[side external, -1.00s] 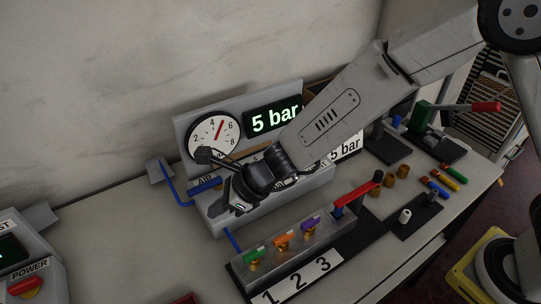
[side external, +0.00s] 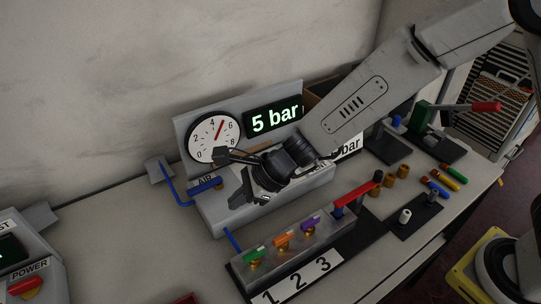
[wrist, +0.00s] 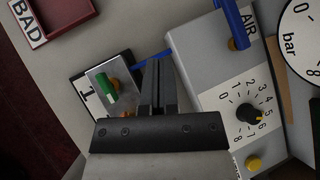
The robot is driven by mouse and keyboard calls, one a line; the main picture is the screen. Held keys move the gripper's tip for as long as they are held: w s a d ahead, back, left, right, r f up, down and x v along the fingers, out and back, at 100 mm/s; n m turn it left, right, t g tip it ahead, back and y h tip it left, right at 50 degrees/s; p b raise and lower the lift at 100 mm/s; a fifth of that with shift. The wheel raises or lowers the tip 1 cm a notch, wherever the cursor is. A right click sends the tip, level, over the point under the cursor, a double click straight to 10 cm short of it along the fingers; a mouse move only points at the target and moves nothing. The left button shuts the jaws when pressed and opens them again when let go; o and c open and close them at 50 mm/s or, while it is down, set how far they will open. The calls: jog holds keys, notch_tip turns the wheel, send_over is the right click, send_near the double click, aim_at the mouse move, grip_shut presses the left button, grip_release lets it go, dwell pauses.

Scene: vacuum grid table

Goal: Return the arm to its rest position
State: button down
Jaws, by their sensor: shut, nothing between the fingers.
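My gripper (side external: 240,201) hangs in front of the grey air panel in the side view, above its front edge and touching nothing that I can make out. In the wrist view its two dark fingers (wrist: 158,82) are together with nothing between them. The fingers lie between the panel (wrist: 192,58) and the clear valve block (wrist: 112,90). My arm reaches in from the upper right.
The pressure gauge (side external: 213,138) and the green "5 bar" display (side external: 273,118) stand behind my gripper. The valve block (side external: 290,252) has green, orange and purple handles and a red lever (side external: 357,193). Coloured pegs (side external: 440,183) and brass pieces (side external: 403,171) lie to the right.

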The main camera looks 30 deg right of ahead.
jog(key=s+d+n+g+h, duration=0.1)
jog(key=s+d+n+h, duration=0.2)
jog(key=s+d+n, duration=0.3)
jog(key=s+d+r+n+h, duration=0.1)
jog(key=s+d+n+h, duration=0.3)
jog(key=d+n, duration=1.1)
jog(key=s+d, duration=0.1)
jog(key=d, duration=0.8)
jog(key=shift+s+g, duration=0.35)
jog(key=shift+g, duration=0.05)
